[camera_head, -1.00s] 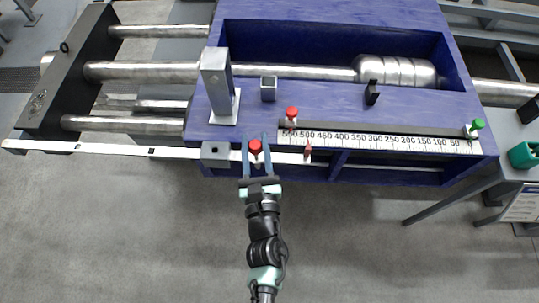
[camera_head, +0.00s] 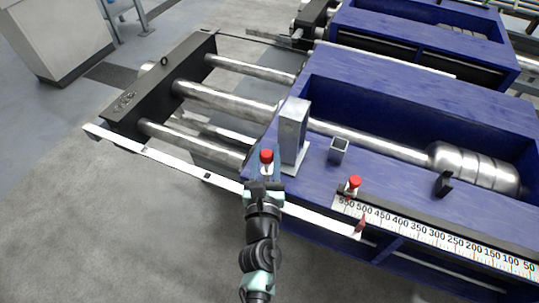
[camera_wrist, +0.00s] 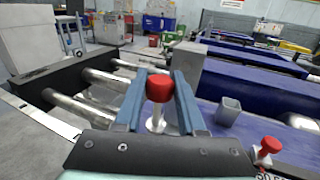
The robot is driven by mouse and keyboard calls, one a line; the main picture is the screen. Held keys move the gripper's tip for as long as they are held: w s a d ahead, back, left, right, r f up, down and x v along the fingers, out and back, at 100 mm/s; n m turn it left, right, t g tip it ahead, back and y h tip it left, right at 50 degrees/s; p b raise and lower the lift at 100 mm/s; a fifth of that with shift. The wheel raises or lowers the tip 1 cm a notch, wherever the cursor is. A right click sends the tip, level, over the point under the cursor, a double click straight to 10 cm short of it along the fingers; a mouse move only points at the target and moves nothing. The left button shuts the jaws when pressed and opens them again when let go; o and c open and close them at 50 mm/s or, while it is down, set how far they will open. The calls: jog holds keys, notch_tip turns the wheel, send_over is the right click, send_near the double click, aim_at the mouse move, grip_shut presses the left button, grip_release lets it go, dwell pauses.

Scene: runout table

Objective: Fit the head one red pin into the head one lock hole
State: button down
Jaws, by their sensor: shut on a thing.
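The red pin (camera_head: 266,156) has a red knob on a pale shank. My gripper (camera_head: 264,172) is shut on it, just in front of the upright metal post on the blue table. In the wrist view, the pin (camera_wrist: 158,92) stands nearly upright between the two blue fingers (camera_wrist: 157,108), red knob on top. I cannot pick out the lock hole. The part of the white bar (camera_head: 180,163) just under my gripper is hidden by it, and I cannot tell whether the pin's tip touches anything.
The metal post (camera_head: 292,132) stands close behind my gripper. A small open square tube (camera_head: 338,150) is to its right. A second red-knobbed pin (camera_head: 354,185) stands at the left end of the numbered scale (camera_head: 430,232). Steel rods and a black crosshead (camera_head: 160,90) lie left.

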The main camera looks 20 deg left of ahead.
aim_at(267, 172)
notch_tip(267, 172, down, 6)
jog(key=b, duration=0.6)
jog(key=shift+r, duration=0.1)
jog(key=shift+f+b, duration=2.8)
jog(key=shift+b, duration=0.1)
dwell(1.1)
jog(key=shift+c, duration=2.1)
grip_release()
jog(key=shift+s, duration=0.1)
jog(key=b+v, duration=0.2)
jog(key=v, duration=1)
jog(key=shift+s+d, duration=0.15)
jog(key=shift+s, duration=0.2)
